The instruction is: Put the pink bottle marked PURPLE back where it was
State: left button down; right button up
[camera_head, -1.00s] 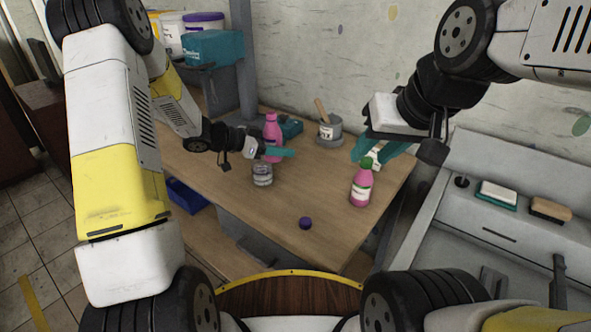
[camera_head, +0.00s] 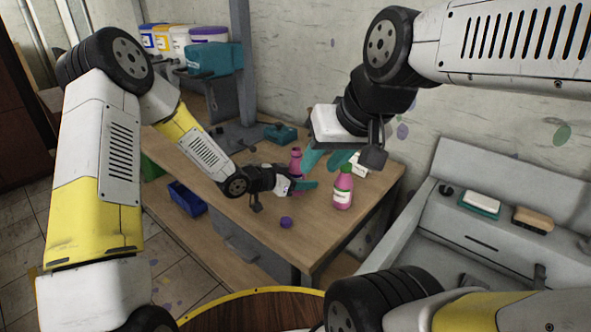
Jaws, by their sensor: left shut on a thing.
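An uncapped pink bottle (camera_head: 296,157) is in my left gripper (camera_head: 304,186), whose teal fingers are shut on it over the wooden table. The gripper hides its lower part, so I cannot read its label or tell whether its base touches the table. A small purple cap (camera_head: 286,222) lies loose near the table's front edge. A second pink bottle (camera_head: 343,190) with a green cap stands upright to the right. My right gripper (camera_head: 328,160) hangs above and behind it with its teal fingers apart and nothing visible between them.
The wooden table (camera_head: 240,212) is clear at its front left. A teal object (camera_head: 281,133) sits at the back. A small white item (camera_head: 359,164) is behind the green-capped bottle. A grey sink unit (camera_head: 470,235) stands at right; paint buckets (camera_head: 208,34) stand back left.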

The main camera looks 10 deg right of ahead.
pick_arm(q)
jog(key=w+d, duration=0.1)
jog(key=w, duration=0.1)
jog(key=w+d, duration=0.1)
jog(key=w, duration=0.1)
jog(key=w+d, duration=0.1)
jog(key=w, duration=0.2)
jog(key=shift+d+f, duration=0.1)
jog(key=shift+f, duration=2)
jog(key=shift+f, duration=0.15)
jog(key=c, duration=0.6)
grip_release()
jog(key=shift+c, duration=0.2)
jog(key=shift+s+a+r, duration=0.1)
jog(key=shift+a+r, duration=0.15)
jog(key=shift+a, duration=0.05)
jog(key=v, duration=1.1)
jog(key=shift+s+a+r, duration=0.15)
jog(key=shift+a, duration=0.05)
